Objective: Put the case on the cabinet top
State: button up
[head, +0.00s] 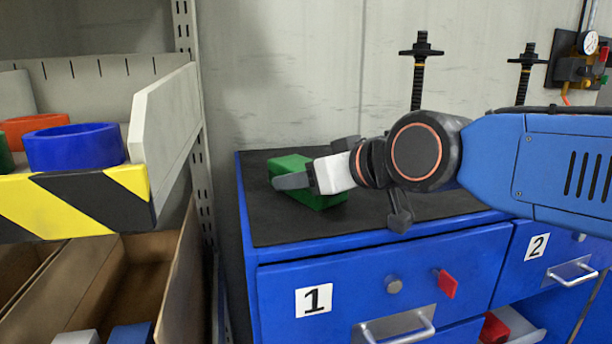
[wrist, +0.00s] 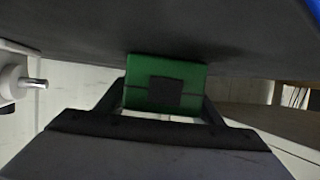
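The green case (head: 318,201) is at the left part of the black cabinet top (head: 275,227), toward the back wall. It looks low on the surface, but I cannot tell for sure whether it rests there. My gripper (head: 289,175) reaches it from the right, one grey finger across its near side. In the wrist view the case (wrist: 140,98), with a dark square on its face, sits between my two fingers (wrist: 165,105), which appear to press its sides. The dark top (wrist: 80,40) fills the upper part of that view. My gripper hides part of the case.
Two black screw jacks (head: 419,80) (head: 527,75) stand behind my arm. Left of the cabinet, a shelf with a striped edge (head: 75,203) holds a blue ring (head: 75,148). The front of the top is clear. Drawer 1 (head: 340,275) has a red lever (head: 447,284).

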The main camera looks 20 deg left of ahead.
jog(key=shift+o, duration=0.7)
jog(key=shift+r, duration=0.1)
jog(key=shift+r, duration=0.15)
jog(key=v, duration=1.1)
jog(key=shift+s+d, duration=0.25)
jog(key=shift+d, duration=0.1)
jog(key=shift+s+d, duration=0.1)
